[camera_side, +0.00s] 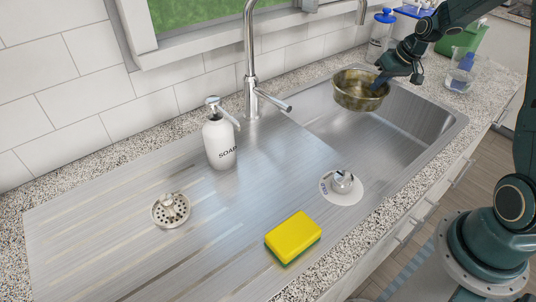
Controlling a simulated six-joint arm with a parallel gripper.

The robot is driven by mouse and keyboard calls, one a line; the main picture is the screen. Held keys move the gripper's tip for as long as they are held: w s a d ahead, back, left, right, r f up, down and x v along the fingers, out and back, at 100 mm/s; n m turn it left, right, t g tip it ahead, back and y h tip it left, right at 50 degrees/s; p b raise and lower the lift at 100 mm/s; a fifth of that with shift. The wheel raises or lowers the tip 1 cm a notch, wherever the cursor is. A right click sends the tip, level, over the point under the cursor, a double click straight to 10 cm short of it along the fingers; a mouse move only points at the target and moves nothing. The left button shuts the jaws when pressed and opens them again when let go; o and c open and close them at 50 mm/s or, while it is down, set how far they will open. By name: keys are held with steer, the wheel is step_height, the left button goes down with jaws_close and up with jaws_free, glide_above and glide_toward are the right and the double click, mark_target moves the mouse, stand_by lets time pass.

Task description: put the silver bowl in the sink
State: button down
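The silver bowl (352,93), a shiny metal bowl with brownish reflections, is over the back part of the sink basin (425,120) at the upper right. It is roughly upright and appears to hang above the basin floor. My gripper (380,82) reaches in from the upper right and is at the bowl's right rim, apparently shut on it. The fingertips are small and dark, and part of the right rim is hidden behind them.
A tap (251,60) stands behind the sink, left of the bowl.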

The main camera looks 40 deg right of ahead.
steer(key=s+d+m, duration=0.1)
steer(key=s+d, duration=0.4)
steer(key=d, duration=0.4)
steer(key=shift+d+r+m+h, duration=0.3)
steer(key=shift+d+r+h, duration=0.05)
steer(key=shift+h, duration=0.05)
steer(key=shift+f, duration=0.1)
step_height(320, 180, down, 16)
steer(key=shift+f, duration=1.9)
steer(key=shift+f, duration=0.15)
steer(key=c, duration=1.6)
jaws_free()
steer(key=shift+c, duration=0.2)
steer(key=shift+r, duration=0.2)
